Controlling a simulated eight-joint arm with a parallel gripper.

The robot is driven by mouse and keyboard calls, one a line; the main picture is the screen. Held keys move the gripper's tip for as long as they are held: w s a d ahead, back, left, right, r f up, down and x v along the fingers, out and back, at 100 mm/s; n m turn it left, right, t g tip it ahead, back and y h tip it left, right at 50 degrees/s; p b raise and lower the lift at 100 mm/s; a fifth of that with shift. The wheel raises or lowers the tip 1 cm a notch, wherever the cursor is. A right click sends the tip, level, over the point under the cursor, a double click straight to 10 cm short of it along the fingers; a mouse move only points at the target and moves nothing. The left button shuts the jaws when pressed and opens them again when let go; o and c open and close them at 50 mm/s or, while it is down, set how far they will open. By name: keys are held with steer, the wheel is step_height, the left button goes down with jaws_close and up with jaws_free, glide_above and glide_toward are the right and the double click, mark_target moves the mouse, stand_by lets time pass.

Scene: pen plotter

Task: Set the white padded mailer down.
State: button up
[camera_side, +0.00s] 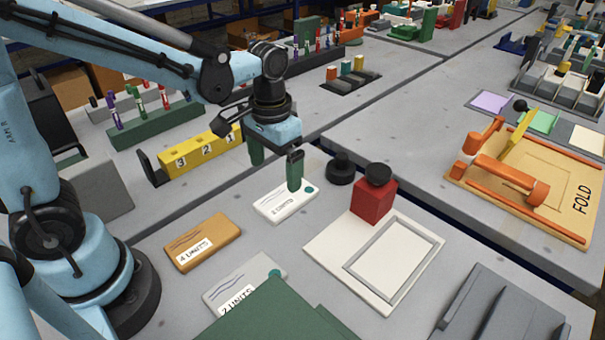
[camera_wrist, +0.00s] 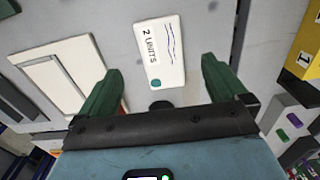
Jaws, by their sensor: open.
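A white padded mailer (camera_side: 277,209) with a teal dot lies flat on the grey table. In the wrist view a white mailer (camera_wrist: 161,50) reads "2 UNITS" and lies flat beyond and between my fingers. My gripper (camera_side: 276,174) has its two green fingers spread above the far side of the mailer. One finger overlaps the mailer's far edge in the side view; I cannot tell whether it touches. In the wrist view my gripper (camera_wrist: 160,82) is open, with nothing between the fingertips.
A brown "4 UNITS" mailer (camera_side: 204,241) and a pale "2 UNITS" mailer (camera_side: 236,283) lie nearer. A red block (camera_side: 372,202) with a black knob stands by a white framed board (camera_side: 325,239). A black round knob (camera_side: 341,169) and a yellow numbered rack (camera_side: 191,160) are close by.

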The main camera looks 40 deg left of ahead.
steer(key=s+a+r+t, duration=0.3)
steer(key=s+r+t, duration=0.1)
steer(key=t, duration=0.3)
steer(key=shift+s+a+r, duration=0.25)
steer(key=shift+s+r, duration=0.05)
steer(key=shift+r, duration=0.35)
